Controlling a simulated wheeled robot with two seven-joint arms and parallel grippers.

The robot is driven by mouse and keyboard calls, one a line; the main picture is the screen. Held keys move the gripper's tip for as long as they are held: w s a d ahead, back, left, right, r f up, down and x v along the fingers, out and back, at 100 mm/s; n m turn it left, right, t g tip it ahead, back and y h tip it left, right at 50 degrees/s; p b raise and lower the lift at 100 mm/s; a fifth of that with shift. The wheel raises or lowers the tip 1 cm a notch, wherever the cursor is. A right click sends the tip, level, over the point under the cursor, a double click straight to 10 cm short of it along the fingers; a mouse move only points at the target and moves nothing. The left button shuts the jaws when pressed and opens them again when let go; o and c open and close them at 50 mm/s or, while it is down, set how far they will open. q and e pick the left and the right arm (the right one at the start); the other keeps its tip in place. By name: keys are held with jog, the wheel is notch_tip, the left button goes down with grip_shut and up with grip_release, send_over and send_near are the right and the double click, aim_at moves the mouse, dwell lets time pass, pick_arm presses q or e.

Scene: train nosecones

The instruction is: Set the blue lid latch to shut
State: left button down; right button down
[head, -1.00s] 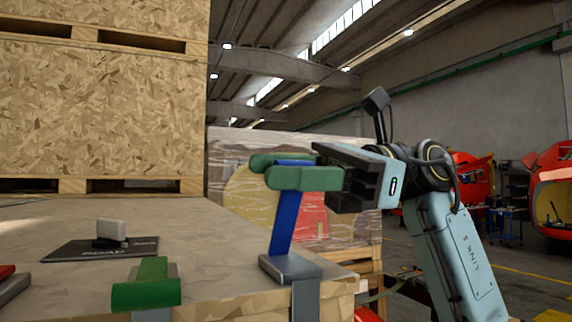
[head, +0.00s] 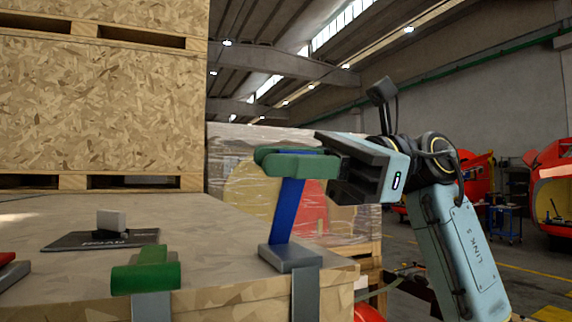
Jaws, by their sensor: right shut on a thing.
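The blue lid latch (head: 287,211) is a blue lever rising from a grey base at the right front corner of the crate lid. It stands near upright, leaning slightly right at its top, where it carries a green crossbar handle (head: 292,163). My right gripper (head: 335,165) is at the right end of this handle, shut on it. The exact finger contact is partly hidden. My left gripper is not in view.
The wooden crate top (head: 205,240) is mostly clear. It bears a second latch with a green handle (head: 146,275), a dark plate with a small grey block (head: 111,222), and a partly seen red handle (head: 7,258) at left. Stacked wooden crates (head: 100,110) stand behind.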

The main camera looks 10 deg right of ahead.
jog(key=shift+s+d+f+n+b, duration=0.2)
jog(key=shift+s+f+n+b, duration=0.4)
jog(key=shift+n+b, duration=0.35)
jog(key=shift+s+d+f+n+b, duration=0.2)
jog(key=shift+s+f+n+b, duration=0.45)
jog(key=shift+b, duration=0.5)
jog(key=shift+s+d+f+n+b, duration=0.2)
jog(key=shift+s+f+n+b, duration=0.4)
jog(key=shift+n+b, duration=0.4)
jog(key=c, duration=1.4)
grip_release()
jog(key=shift+o, duration=0.2)
jog(key=shift+d, duration=0.1)
jog(key=b+v, duration=0.1)
jog(key=v, duration=1.2)
jog(key=shift+d, duration=0.1)
